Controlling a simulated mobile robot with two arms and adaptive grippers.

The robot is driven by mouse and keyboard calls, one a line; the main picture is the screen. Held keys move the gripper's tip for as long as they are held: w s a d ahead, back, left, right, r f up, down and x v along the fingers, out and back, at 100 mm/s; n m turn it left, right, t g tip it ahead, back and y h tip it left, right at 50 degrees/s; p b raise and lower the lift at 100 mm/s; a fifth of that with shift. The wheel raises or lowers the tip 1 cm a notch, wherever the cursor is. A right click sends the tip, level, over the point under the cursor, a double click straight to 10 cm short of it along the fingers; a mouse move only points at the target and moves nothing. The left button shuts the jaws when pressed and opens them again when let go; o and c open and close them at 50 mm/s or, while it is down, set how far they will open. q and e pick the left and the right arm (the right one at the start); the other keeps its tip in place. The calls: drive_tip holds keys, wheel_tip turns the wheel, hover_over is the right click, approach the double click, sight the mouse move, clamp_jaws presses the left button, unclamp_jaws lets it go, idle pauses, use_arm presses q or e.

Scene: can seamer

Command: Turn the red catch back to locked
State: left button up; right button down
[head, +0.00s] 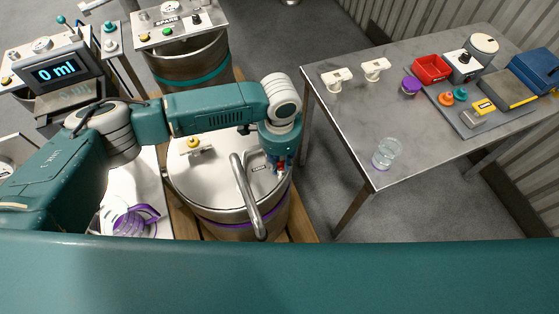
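The round vessel with a pale lid (215,190) stands below my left arm. A curved metal handle (243,192) rises across the lid. My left gripper (279,167) points down at the lid's right edge. Small red parts of the catch (282,169) show right at its fingertips. The fingers cover most of the catch, so I cannot tell its position or whether the fingers are closed on it. My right gripper is not in view.
A yellow knob (193,143) sits on the lid. A display reading 0 ml (57,70) stands at the left, and a purple-rimmed jug (136,220) below it. The grey table (335,115) at the right holds a clear glass (386,152), a red bin (431,69) and other items.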

use_arm(q)
clamp_jaws()
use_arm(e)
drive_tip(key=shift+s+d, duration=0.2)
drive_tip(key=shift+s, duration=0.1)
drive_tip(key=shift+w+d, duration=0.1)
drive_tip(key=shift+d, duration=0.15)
